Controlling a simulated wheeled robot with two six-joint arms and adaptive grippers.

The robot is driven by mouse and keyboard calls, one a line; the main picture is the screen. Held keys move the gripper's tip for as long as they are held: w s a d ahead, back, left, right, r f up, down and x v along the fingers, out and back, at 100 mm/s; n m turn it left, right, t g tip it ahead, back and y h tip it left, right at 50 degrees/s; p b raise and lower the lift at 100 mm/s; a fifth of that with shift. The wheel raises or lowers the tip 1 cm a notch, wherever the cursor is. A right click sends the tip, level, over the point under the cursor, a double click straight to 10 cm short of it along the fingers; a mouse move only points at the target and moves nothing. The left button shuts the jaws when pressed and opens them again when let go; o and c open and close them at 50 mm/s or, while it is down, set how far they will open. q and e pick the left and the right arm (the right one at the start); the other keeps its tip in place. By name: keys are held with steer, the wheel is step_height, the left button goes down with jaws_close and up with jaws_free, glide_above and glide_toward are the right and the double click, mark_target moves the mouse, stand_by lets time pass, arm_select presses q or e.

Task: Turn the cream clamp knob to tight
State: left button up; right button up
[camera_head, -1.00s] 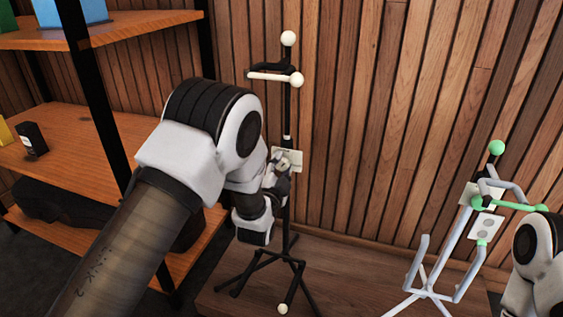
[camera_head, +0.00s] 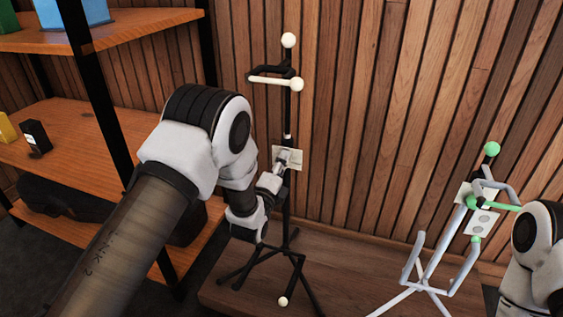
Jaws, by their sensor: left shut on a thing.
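The dark stand (camera_head: 287,110) with cream ball ends stands upright in front of the wood wall. A cream plate (camera_head: 295,160) sits at mid-height on its post. My left gripper (camera_head: 281,163) is at this plate, shut on the cream clamp knob, which the fingers mostly hide. I cannot read how far the knob is turned. My right arm shows only at the right edge, and its gripper does not show.
A pale stand (camera_head: 432,268) with green ends and a white plate (camera_head: 481,222) stands at the right, close to my right arm. Orange wooden shelves (camera_head: 80,140) with a black frame are on the left. The wall between the stands is clear.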

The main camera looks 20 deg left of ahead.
arm_select(q)
steer(key=shift+m, duration=0.6)
steer(key=o, duration=1.2)
steer(key=shift+c, duration=0.2)
steer(key=s+f, duration=0.1)
steer(key=s, duration=1.1)
steer(key=shift+a+f, duration=0.2)
steer(key=shift+a, duration=0.1)
